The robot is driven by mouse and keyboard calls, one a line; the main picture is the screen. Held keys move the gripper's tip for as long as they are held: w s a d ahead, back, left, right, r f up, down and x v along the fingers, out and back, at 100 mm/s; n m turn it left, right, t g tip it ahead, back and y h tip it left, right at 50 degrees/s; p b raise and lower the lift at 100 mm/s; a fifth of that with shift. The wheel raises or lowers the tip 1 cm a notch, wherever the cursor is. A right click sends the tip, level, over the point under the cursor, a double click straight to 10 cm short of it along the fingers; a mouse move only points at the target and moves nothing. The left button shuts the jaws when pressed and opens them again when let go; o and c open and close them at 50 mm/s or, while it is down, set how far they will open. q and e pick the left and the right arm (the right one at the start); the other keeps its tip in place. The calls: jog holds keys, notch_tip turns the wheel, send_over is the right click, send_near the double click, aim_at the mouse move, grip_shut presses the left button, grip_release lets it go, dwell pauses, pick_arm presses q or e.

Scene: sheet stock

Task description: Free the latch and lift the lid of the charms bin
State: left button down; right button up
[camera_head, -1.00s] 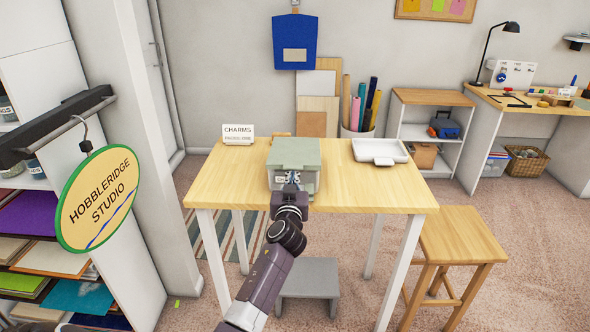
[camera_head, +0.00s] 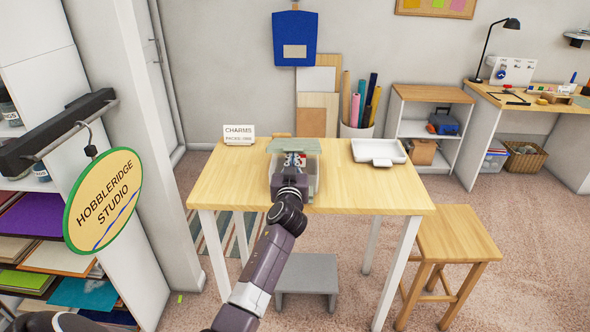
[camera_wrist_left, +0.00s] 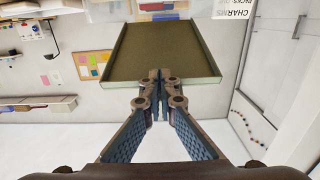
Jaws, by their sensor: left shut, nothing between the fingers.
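The charms bin (camera_head: 313,182) is a grey-green box on the wooden table. Its lid (camera_head: 300,144) is tilted up off the front of the box, toward the back. In the left wrist view the lid (camera_wrist_left: 160,45) is a broad olive panel with a pale rim. My left gripper (camera_head: 293,163) is over the front of the bin, at the raised lid. In the left wrist view its fingers (camera_wrist_left: 159,82) are together and empty, overlapping the lid's near edge; contact is unclear. My gripper and arm hide the latch and much of the bin's front. My right gripper is not in view.
A CHARMS card (camera_head: 239,134) stands left of the bin on the table (camera_head: 365,192). A white tray (camera_head: 379,151) lies to the right. A wooden stool (camera_head: 455,235) and a grey step (camera_head: 308,270) stand below. The table's front right is clear.

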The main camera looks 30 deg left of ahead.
aim_at(293, 149)
pick_arm(q)
jog(key=shift+w+a+r+p, duration=0.15)
jog(key=shift+r+p, duration=0.35)
jog(key=shift+r, duration=0.3)
jog(key=shift+w+r+p, duration=0.1)
jog(key=shift+r+p, duration=0.35)
jog(key=shift+r, duration=0.3)
jog(key=shift+w+a+r+p, duration=0.25)
jog(key=shift+w+r, duration=0.1)
jog(key=shift+r, duration=0.25)
jog(key=shift+w+a+r+p, duration=0.2)
jog(key=shift+w+r+p, duration=0.15)
jog(key=shift+r, duration=0.3)
jog(key=shift+w+a+r+p, duration=0.2)
jog(key=shift+w+r, duration=0.15)
jog(key=shift+r, duration=0.25)
jog(key=w+r, duration=0.1)
jog(key=a+r+p, duration=0.1)
jog(key=r, duration=0.1)
jog(key=w+r, duration=0.1)
jog(key=shift+w+a+r, duration=0.2)
jog(key=shift+w+a, duration=0.1)
jog(key=shift+w, duration=0.05)
